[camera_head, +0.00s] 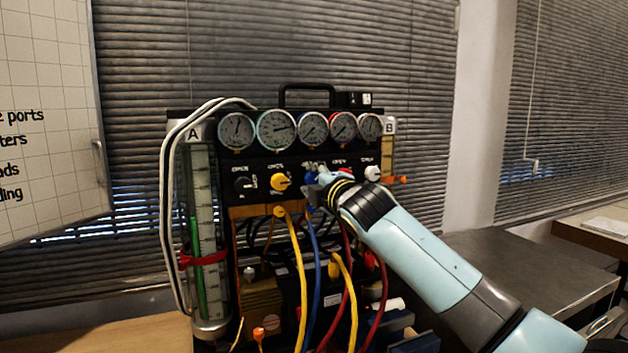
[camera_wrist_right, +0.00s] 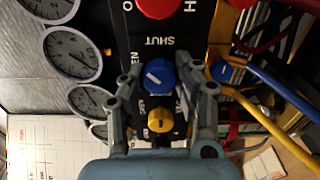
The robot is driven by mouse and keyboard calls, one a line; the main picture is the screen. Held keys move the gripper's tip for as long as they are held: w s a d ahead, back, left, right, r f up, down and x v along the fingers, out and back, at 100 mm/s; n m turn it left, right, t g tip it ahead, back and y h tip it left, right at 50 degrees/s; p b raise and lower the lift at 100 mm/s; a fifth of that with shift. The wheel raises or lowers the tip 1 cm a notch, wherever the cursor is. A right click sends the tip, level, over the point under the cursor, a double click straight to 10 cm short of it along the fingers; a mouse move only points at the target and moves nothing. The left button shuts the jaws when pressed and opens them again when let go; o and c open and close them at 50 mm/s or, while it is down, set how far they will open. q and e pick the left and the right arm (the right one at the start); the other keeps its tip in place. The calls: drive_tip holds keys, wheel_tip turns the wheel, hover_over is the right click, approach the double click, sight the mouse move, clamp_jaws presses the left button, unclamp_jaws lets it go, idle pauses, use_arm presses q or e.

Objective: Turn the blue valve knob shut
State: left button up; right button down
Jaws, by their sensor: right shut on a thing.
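The blue valve knob (camera_head: 311,178) sits in the middle of the rig's knob row, below the round gauges. In the head view my right gripper (camera_head: 322,180) is at this knob and partly hides it. In the right wrist view the blue knob (camera_wrist_right: 160,76) lies between the two fingers of my right gripper (camera_wrist_right: 162,75), which is shut on it. The knob's white pointer line is slanted. The word SHUT shows upside down beside the knob; the label on its other side is partly covered by the fingers. My left gripper is not in view.
A yellow knob (camera_head: 280,182) and a white knob (camera_head: 373,173) flank the blue one. A red knob (camera_wrist_right: 157,5) shows in the wrist view. Yellow, blue and red hoses hang below the panel. A glass tube (camera_head: 203,230) stands at the left.

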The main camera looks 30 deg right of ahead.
drive_tip(key=m, duration=0.4)
drive_tip(key=shift+f+m+b, duration=0.1)
drive_tip(key=shift+m+b, duration=0.7)
drive_tip(key=shift+m, duration=1.8)
drive_tip(key=c, duration=0.9)
unclamp_jaws()
drive_tip(key=shift+c, duration=0.2)
